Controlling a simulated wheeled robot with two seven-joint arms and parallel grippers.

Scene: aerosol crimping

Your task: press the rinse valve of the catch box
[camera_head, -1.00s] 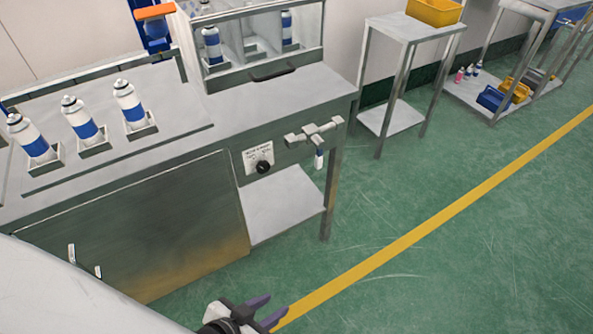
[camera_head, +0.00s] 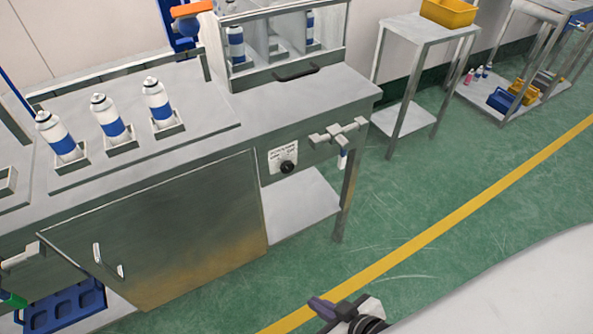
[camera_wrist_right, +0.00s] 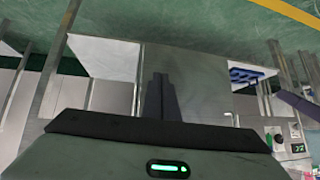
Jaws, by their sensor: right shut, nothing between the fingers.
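A metal tee-shaped valve (camera_head: 338,132) with a short white and blue lever hangs on the bench front at the right, beside a labelled plate with a black knob (camera_head: 288,167). A second tee-shaped fitting with a green part (camera_head: 18,262) shows at the lower left edge. I cannot tell which is the rinse valve, or which part is the catch box. My right gripper (camera_head: 322,308) is shut and empty at the bottom of the head view, apart from the bench. Its fingers also show in the right wrist view (camera_wrist_right: 160,98). My left gripper is not in view.
The bench (camera_head: 225,118) carries several white and blue cans in holders and a clear-fronted case (camera_head: 290,50). A panel with handles (camera_head: 165,235) stands at the bench front, near a blue crate (camera_head: 65,312). A side table (camera_head: 420,28) stands behind. The green floor is clear.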

